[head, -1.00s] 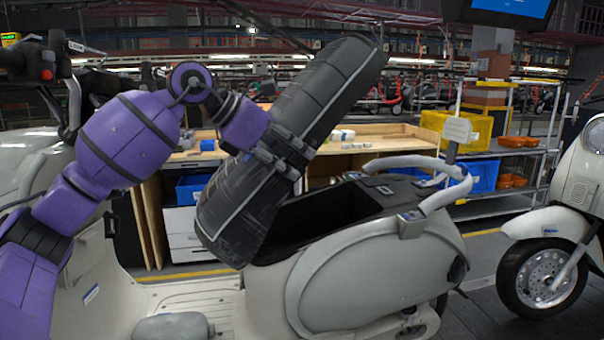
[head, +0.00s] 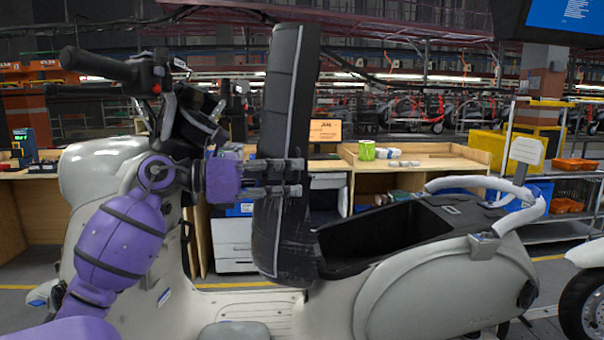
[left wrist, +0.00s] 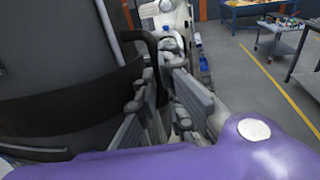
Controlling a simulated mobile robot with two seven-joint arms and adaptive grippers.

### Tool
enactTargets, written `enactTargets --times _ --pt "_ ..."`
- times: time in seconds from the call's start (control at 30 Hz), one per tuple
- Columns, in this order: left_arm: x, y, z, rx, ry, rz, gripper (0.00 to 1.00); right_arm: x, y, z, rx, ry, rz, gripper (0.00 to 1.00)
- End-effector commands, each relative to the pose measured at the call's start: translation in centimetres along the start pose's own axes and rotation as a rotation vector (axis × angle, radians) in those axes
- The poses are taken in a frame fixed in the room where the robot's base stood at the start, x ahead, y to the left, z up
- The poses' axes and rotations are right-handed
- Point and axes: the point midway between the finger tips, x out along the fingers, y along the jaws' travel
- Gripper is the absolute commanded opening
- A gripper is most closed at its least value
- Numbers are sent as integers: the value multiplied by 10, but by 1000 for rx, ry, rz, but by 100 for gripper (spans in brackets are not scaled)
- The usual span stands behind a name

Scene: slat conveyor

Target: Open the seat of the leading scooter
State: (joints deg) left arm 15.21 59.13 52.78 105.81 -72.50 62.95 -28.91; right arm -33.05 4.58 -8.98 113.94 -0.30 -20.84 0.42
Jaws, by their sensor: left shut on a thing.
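The cream scooter (head: 430,285) stands side-on across the head view. Its black seat (head: 292,90) is tipped up to about vertical at the front of the seat opening. The dark storage well (head: 375,238) beneath is uncovered. My left gripper (head: 283,180) is at the side of the raised seat, shut on it about halfway up. The left wrist view shows the gripper fingers (left wrist: 165,105) close beside the dark seat (left wrist: 60,75); the exact contact is hard to make out. My right gripper is not in view.
A second scooter's wheel (head: 583,305) shows at the right edge. Behind stand a wooden workbench (head: 430,160), a yellow bin (head: 480,146) and a shelf rack (head: 570,200). The handlebar (head: 105,65) rises near my left arm.

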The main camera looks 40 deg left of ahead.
Motion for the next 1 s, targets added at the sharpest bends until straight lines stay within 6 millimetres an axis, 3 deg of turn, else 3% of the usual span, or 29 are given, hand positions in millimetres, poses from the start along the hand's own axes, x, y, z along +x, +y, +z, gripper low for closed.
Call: enactTargets --times 0.53,0.6,1.0 --pt "-7 2 2 -1 -38 3 0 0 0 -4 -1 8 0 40" --pt "-7 2 2 -1 -37 2 15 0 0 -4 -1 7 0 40" --pt "-12 2 -2 -5 -31 0 15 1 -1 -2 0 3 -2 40"
